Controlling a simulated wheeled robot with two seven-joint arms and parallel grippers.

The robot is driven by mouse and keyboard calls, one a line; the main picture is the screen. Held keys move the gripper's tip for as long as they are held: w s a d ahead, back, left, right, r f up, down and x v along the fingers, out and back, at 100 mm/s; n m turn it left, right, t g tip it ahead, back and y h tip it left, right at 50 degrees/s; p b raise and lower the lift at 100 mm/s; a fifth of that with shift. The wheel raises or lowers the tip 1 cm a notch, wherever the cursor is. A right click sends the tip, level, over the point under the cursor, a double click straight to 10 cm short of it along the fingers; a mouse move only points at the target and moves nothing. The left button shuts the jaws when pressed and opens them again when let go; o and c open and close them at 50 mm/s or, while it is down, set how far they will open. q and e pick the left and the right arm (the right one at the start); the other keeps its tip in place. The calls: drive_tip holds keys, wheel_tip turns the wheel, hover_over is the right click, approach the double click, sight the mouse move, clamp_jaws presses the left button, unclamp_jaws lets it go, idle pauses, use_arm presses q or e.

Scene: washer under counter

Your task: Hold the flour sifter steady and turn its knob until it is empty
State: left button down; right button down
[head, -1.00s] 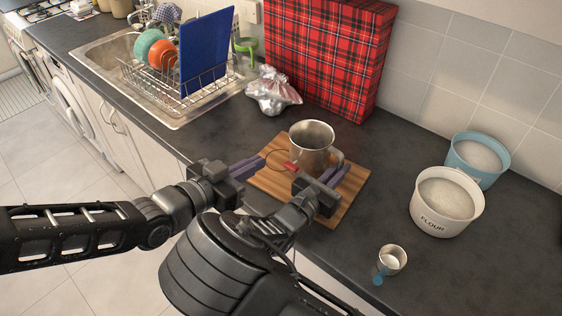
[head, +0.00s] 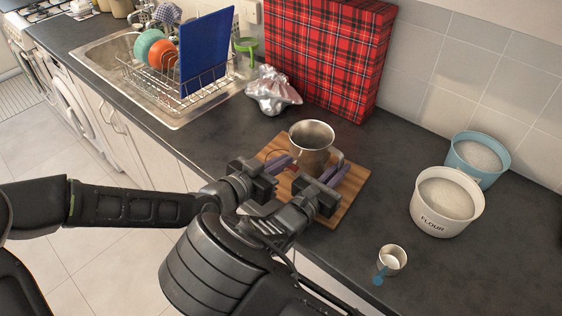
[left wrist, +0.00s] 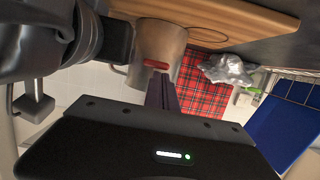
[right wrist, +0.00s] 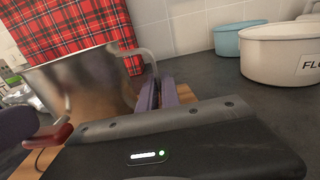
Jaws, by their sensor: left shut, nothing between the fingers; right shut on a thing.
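The flour sifter is a steel cup (head: 312,140) standing upright over a wooden board (head: 349,190). It also shows in the left wrist view (left wrist: 160,42) and the right wrist view (right wrist: 85,88). My right gripper (head: 334,175) is shut on the sifter's handle (right wrist: 152,62) at its right side. The red knob (left wrist: 156,65) is on the sifter's near side; it shows in the right wrist view (right wrist: 48,137). My left gripper (head: 284,162) is shut and empty, close to the knob; whether it touches the knob I cannot tell. The sifter's contents are hidden.
A white FLOUR tub (head: 446,209) and a blue tub (head: 478,157) stand at the right. A small metal cup (head: 391,260) is near the front edge. A crumpled foil-like bag (head: 273,92), a tartan box (head: 325,60) and a dish rack (head: 190,88) are behind and left.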

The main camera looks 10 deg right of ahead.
use_arm(q)
drive_tip(key=shift+w+a+f+n, duration=0.15)
drive_tip(key=shift+w+n, duration=0.05)
drive_tip(key=shift+n, duration=0.7)
idle(0.6)
drive_tip(key=shift+w+a+f+n+g+h, duration=0.15)
drive_tip(key=shift+n+g+h, duration=0.25)
drive_tip(key=shift+n, duration=0.2)
drive_tip(key=n, duration=0.2)
drive_tip(key=n+h, duration=0.1)
drive_tip(key=shift+w+a+f+n+g, duration=0.2)
drive_tip(key=shift+w+f+n+g, duration=0.1)
drive_tip(key=shift+f+g, duration=0.1)
drive_tip(key=n, duration=0.2)
drive_tip(key=f+n+h, duration=0.1)
drive_tip(key=shift+a+n, duration=0.1)
drive_tip(key=shift+n, duration=0.3)
drive_tip(key=shift+f+n+h, duration=0.2)
drive_tip(key=shift+n+h, duration=0.05)
drive_tip(key=shift+n, duration=0.45)
drive_tip(key=shift+f+n+h, duration=0.2)
drive_tip(key=shift+n+h, duration=0.05)
drive_tip(key=shift+n, duration=0.45)
